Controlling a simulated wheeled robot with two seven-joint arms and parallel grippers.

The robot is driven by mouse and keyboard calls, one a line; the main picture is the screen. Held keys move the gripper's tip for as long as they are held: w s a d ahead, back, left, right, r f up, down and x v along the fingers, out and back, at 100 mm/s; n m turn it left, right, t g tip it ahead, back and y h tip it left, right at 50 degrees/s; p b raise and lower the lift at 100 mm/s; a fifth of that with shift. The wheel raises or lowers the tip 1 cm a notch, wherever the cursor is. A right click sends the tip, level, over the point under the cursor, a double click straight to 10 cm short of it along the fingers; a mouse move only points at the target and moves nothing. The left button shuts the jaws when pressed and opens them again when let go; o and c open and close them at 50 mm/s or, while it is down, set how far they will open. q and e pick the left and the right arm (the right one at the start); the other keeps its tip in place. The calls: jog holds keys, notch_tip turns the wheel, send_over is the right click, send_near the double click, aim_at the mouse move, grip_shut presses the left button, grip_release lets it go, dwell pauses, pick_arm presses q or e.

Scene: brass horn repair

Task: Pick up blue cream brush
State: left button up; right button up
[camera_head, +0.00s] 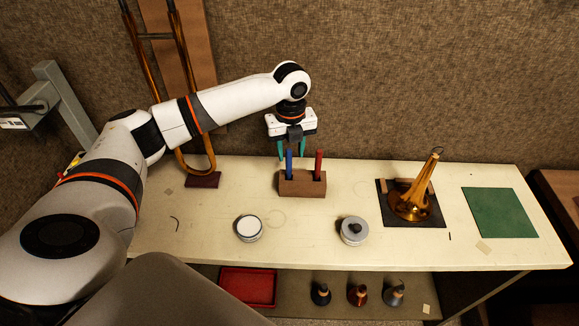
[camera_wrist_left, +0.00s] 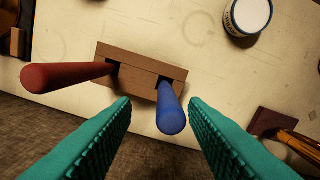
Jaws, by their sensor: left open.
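The blue cream brush (camera_head: 289,164) stands upright in a brown wooden holder (camera_head: 302,190) on the cream table. A red brush (camera_head: 318,165) stands in the same holder to its right. My left gripper (camera_head: 292,152) is over the holder, open, with teal fingers. In the left wrist view the blue handle (camera_wrist_left: 171,110) lies between the two fingers (camera_wrist_left: 160,115), nearer the right one, with gaps on both sides. The red handle (camera_wrist_left: 70,76) is outside the fingers, to the left. The brushes' lower ends are hidden in the holder. My right gripper is not in view.
A white-topped round tin (camera_head: 248,228) and a grey tin with a dark knob (camera_head: 353,230) stand in front. A brass horn bell (camera_head: 411,205) is on a dark mat to the right, beside a green mat (camera_head: 499,212). A brass slide (camera_head: 197,165) stands at left.

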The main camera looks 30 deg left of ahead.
aim_at(288, 161)
pick_arm(q)
jog(key=f, duration=0.1)
jog(key=f+p, duration=0.1)
jog(key=f, duration=0.1)
jog(key=shift+s+a+f, duration=0.1)
jog(key=shift+s+f, duration=0.15)
jog(key=shift+s, duration=0.15)
jog(key=shift+f, duration=0.25)
jog(key=shift+w+f, duration=0.1)
grip_shut()
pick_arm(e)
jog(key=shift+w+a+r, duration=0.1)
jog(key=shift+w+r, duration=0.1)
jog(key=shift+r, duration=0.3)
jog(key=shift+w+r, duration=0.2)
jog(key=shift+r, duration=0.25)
